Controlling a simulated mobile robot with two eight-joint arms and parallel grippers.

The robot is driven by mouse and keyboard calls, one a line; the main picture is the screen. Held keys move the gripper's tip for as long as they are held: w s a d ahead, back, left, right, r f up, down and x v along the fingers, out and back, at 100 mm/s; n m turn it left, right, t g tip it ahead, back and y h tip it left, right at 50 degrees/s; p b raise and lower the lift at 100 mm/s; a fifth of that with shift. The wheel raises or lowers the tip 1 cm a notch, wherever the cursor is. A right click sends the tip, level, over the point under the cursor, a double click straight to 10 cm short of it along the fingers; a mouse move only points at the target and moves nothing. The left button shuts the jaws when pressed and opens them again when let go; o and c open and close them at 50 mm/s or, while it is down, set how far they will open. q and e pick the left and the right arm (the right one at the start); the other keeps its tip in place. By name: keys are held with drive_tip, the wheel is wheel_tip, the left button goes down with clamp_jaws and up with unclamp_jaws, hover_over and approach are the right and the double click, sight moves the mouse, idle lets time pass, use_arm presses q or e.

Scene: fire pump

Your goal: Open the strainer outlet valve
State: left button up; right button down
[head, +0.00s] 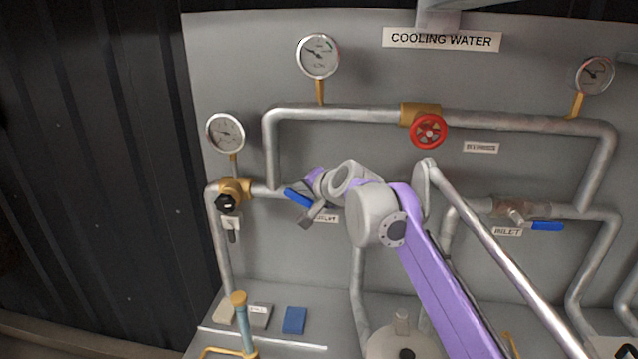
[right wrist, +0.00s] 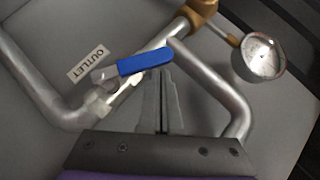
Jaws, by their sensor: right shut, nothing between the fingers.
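The strainer outlet valve has a blue lever handle (head: 298,198), which slants down to the right against its nearly level pipe in the head view. In the right wrist view the blue handle (right wrist: 145,61) lies at a shallow angle to the pipe. The OUTLET label (right wrist: 88,62) is beside it, partly hidden in the head view. My right gripper (head: 306,221) is shut and empty by the handle. In the right wrist view its fingertips (right wrist: 160,76) are just below the handle's right half; I cannot tell whether they touch. My left gripper is not in view.
The inlet valve's blue handle (head: 547,226) lies along its pipe at right. A red handwheel (head: 429,131) is on the upper pipe. A gauge (head: 226,132) and brass fitting (head: 236,188) stand left of the outlet valve. Pipes and my right arm crowd the middle.

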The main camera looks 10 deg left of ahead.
sight(288, 197)
drive_tip(key=shift+a+f, duration=0.35)
drive_tip(key=shift+a, duration=0.2)
drive_tip(key=shift+a+f, duration=0.35)
drive_tip(key=shift+a, duration=0.2)
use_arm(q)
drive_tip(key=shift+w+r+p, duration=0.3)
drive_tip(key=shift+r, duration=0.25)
use_arm(e)
drive_tip(key=shift+a+f, duration=0.25)
drive_tip(key=shift+f, duration=0.3)
drive_tip(key=shift+a+f, duration=0.1)
drive_tip(key=shift+f, duration=0.05)
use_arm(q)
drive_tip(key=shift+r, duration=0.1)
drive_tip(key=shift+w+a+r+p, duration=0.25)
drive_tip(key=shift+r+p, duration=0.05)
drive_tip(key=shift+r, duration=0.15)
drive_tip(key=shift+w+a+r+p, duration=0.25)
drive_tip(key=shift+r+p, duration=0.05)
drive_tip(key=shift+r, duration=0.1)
use_arm(e)
drive_tip(key=s+r, duration=0.7)
drive_tip(key=r, duration=0.4)
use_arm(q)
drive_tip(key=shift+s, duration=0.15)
use_arm(e)
drive_tip(key=shift+s, duration=0.1)
